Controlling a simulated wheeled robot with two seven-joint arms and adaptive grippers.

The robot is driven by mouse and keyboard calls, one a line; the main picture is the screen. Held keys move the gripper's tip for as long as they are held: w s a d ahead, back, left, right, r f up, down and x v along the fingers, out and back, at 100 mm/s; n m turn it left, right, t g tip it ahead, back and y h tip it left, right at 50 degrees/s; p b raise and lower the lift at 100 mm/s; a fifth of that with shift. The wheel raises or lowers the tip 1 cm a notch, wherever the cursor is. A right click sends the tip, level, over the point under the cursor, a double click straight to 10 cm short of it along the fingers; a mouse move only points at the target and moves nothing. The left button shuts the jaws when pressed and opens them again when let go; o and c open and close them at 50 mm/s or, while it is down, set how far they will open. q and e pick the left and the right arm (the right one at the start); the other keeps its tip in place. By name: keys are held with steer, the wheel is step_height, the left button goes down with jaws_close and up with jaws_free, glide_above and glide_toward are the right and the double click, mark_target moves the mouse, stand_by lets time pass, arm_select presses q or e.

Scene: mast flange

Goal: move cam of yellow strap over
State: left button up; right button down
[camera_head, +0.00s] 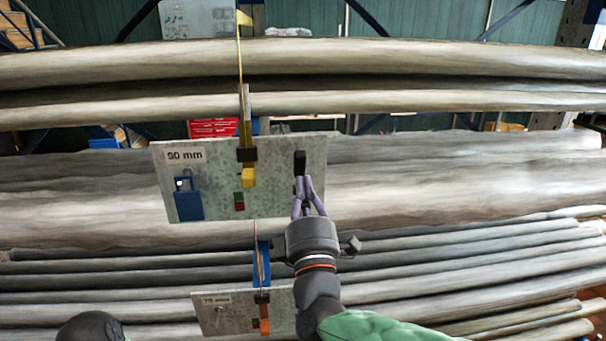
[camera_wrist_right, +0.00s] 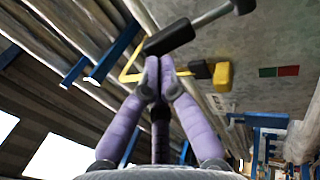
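The yellow strap (camera_head: 241,110) runs down over the upper grey bars to a plate (camera_head: 215,205) labelled about "90 mm". On the plate, it meets a black buckle (camera_head: 246,155) with a yellow block (camera_head: 249,178) below; the wrist view also shows this yellow block (camera_wrist_right: 222,76). Right of them, a black handle (camera_head: 300,160) stands on the plate; it also shows in the wrist view (camera_wrist_right: 168,38). My right gripper (camera_head: 304,181) has its purple fingertips together at the handle's lower end. Whether they pinch or only touch it is unclear. No left fingers show.
A lower plate (camera_head: 212,317) labelled about "70 mm" carries an orange strap piece (camera_head: 264,326). Long grey bars (camera_head: 450,190) fill the width. A dark rounded part is at bottom left.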

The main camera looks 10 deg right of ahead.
mark_target(302, 162)
steer(key=shift+x, duration=1.4)
steer(key=shift+r+p, duration=0.25)
steer(key=shift+p, duration=0.55)
steer(key=w+r+g+p, duration=0.1)
steer(key=p, duration=0.3)
steer(key=shift+p+x, duration=0.95)
steer(key=shift+x, duration=0.25)
steer(key=shift+w+r, duration=0.2)
steer(key=shift+w, duration=0.05)
steer(key=shift+r, duration=0.1)
steer(key=shift+s, duration=0.1)
